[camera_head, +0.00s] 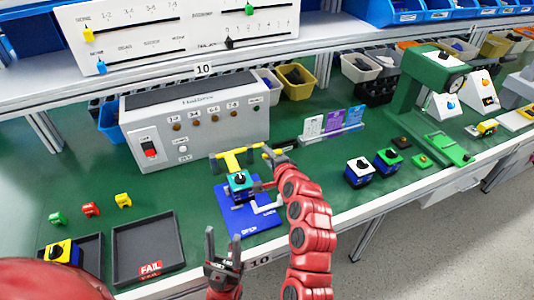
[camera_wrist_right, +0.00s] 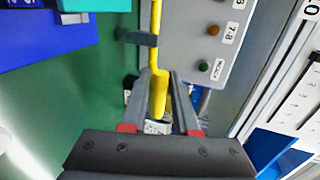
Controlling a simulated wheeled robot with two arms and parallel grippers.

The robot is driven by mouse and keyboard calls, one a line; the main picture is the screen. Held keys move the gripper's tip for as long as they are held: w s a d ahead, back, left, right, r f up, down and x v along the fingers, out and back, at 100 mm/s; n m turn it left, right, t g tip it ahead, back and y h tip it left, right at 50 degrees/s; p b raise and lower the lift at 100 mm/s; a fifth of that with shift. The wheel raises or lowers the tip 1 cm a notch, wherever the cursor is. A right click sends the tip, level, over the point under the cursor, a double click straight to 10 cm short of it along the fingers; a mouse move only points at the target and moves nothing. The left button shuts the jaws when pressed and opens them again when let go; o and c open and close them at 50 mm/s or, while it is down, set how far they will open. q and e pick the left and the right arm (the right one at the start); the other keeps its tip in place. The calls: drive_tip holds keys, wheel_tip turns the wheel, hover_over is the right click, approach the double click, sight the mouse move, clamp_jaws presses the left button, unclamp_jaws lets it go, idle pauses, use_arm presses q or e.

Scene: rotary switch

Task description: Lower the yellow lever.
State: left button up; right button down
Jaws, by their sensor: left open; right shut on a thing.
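The yellow lever (camera_head: 236,161) spans the back of a blue fixture plate (camera_head: 238,222) in the head view. A blue and teal rotary switch (camera_head: 239,184) with a black knob sits on the fixture, in front of the lever. My right gripper (camera_head: 271,154) is shut on the lever's right end. In the right wrist view the yellow lever (camera_wrist_right: 157,50) runs between the fingers of my right gripper (camera_wrist_right: 161,82). My left gripper (camera_head: 223,243) is open and empty, in front of the fixture near the table's front edge.
A grey control box (camera_head: 200,118) stands behind the fixture. Black trays (camera_head: 152,240) and small coloured parts lie at the left. More switches (camera_head: 360,172) and a green press (camera_head: 428,80) stand at the right. A shelf (camera_head: 200,68) overhangs the back.

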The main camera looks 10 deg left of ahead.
drive_tip(key=shift+f, duration=0.15)
drive_tip(key=c, duration=0.7)
unclamp_jaws()
drive_tip(key=p+v, duration=0.5)
drive_tip(key=v, duration=1.2)
drive_tip(key=shift+s+d, duration=0.15)
